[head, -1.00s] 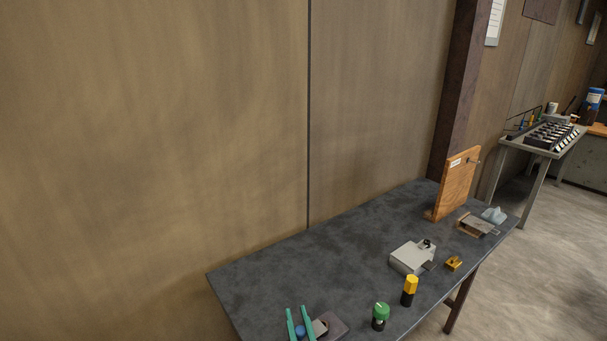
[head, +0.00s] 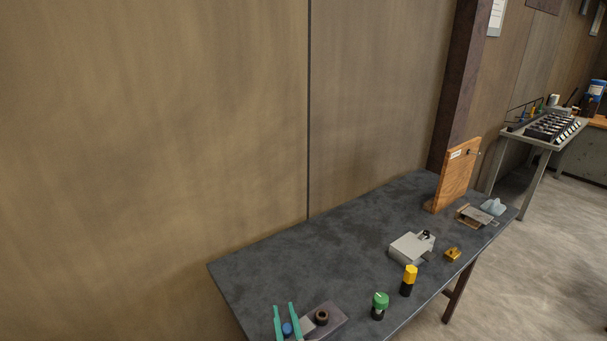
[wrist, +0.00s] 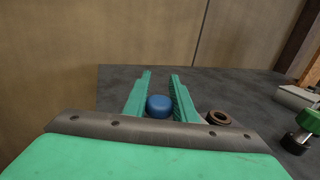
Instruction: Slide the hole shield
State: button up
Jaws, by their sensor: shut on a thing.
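The hole shield is a pale sliding plate (head: 307,326) with a round blue knob (head: 287,329), at the front edge of the dark table in the head view. My gripper (head: 284,307) has its green fingers on either side of the knob and is shut on it. In the wrist view the blue knob (wrist: 159,106) sits between the fingers (wrist: 161,76). A dark brown ring around a hole (head: 322,317) shows uncovered on the grey base plate (head: 338,320), right of the shield. The ring (wrist: 219,118) also shows right of my fingers in the wrist view.
A green-capped knob (head: 380,301), a yellow-topped black cylinder (head: 409,280), a grey box (head: 410,246) and a brass block (head: 452,254) stand to the right. An upright wooden board (head: 455,180) is farther back. The table's left and middle are clear.

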aim_at(286, 334)
jog(key=shift+s+a, duration=0.15)
jog(key=shift+a, duration=0.05)
jog(key=o, duration=1.1)
jog(key=shift+s, duration=0.15)
jog(key=shift+v, duration=3.2)
jog(key=shift+s, duration=0.2)
